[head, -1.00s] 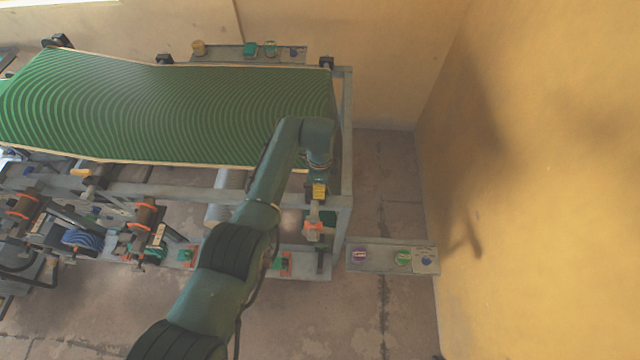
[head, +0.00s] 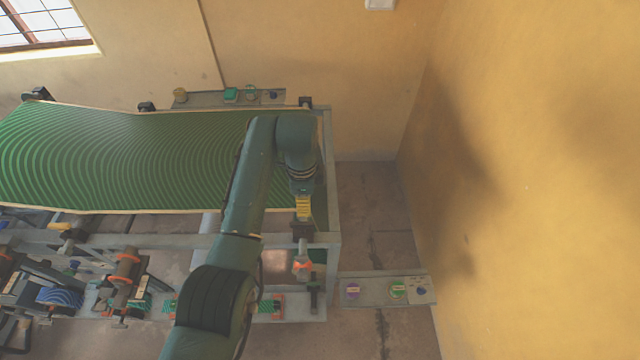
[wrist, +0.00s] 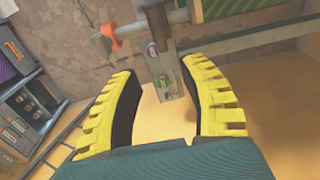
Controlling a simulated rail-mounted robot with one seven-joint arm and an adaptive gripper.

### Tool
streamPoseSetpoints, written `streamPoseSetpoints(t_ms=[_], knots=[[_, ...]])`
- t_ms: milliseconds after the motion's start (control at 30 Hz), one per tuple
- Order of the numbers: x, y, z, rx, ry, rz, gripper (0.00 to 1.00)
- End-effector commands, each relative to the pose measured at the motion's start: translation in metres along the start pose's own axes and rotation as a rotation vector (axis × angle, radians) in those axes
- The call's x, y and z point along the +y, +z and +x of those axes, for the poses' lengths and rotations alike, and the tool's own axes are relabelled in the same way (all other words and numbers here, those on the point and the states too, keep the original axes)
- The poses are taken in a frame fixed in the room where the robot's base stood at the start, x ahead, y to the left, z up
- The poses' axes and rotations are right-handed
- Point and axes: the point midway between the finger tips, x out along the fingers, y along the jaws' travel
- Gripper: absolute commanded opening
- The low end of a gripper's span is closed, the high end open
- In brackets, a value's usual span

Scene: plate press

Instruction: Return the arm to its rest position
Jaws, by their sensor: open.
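My gripper shows in the head view (head: 303,215) as a yellow-tipped end pointing down, at the right end of the press frame. In the wrist view my gripper (wrist: 165,105) has its two yellow, ridged fingers wide apart with nothing between them. Past the fingertips, the wrist view shows a grey control panel (wrist: 168,84) with coloured knobs. My arm is bent, with its forearm crossing in front of the press.
A large green striped plate (head: 130,155) lies on the grey press frame (head: 333,200). A control panel (head: 375,289) juts out right of the frame, near the yellow wall (head: 520,170). An orange-ended part (head: 302,266) is just below my gripper. Bare floor lies front right.

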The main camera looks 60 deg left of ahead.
Motion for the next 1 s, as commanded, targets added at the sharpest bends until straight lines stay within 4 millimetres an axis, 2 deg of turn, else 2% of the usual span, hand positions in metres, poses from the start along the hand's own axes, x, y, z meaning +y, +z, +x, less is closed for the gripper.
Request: streamPoseSetpoints(t_ms=[300, 367, 467, 567, 667, 767, 800, 867, 900, 967, 1000], knots=[[0.0, 0.0, 0.0, 0.0, 0.0, 0.0, 0.43], [0.003, -0.012, -0.003, 0.0, 0.0, 0.023, 0.43], [0.024, -0.051, 0.0, -0.004, 0.022, 0.103, 0.43], [0.055, -0.104, 0.004, -0.007, 0.027, 0.217, 0.43], [0.086, -0.161, -0.007, 0.013, -0.036, 0.339, 0.43], [0.116, -0.22, -0.03, 0.071, -0.162, 0.436, 0.43], [0.13, -0.244, -0.043, 0.109, -0.224, 0.457, 0.43], [0.153, -0.279, -0.067, 0.183, -0.322, 0.474, 0.43], [0.17, -0.299, -0.086, 0.245, -0.389, 0.471, 0.43], [0.197, -0.327, -0.118, 0.355, -0.482, 0.455, 0.43], [0.216, -0.342, -0.141, 0.44, -0.539, 0.435, 0.43]])
